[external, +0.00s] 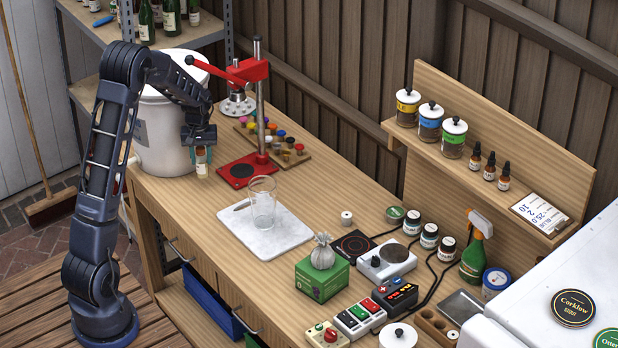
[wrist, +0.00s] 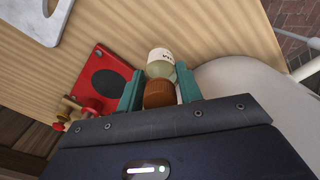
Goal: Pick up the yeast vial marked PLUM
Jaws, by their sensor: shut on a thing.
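My gripper (external: 201,150) is at the far left end of the workbench, pointing down beside the white bucket. Its teal fingers (wrist: 158,90) are shut on a small vial (external: 202,167) with an orange-brown cap and a pale label. In the wrist view the vial (wrist: 161,66) sits between the fingers, held around its cap end. Only a few dark letters of its label show, too small and cut off to read, so I cannot tell whether it says PLUM. I cannot tell whether its base touches the bench.
A white bucket (external: 168,130) stands just left of the vial. A red bottle capper (external: 259,110) stands to its right, with a board of coloured caps (external: 295,152) behind. A glass (external: 263,205) stands on a marble board (external: 290,238). Dropper bottles (external: 489,170) line the shelf.

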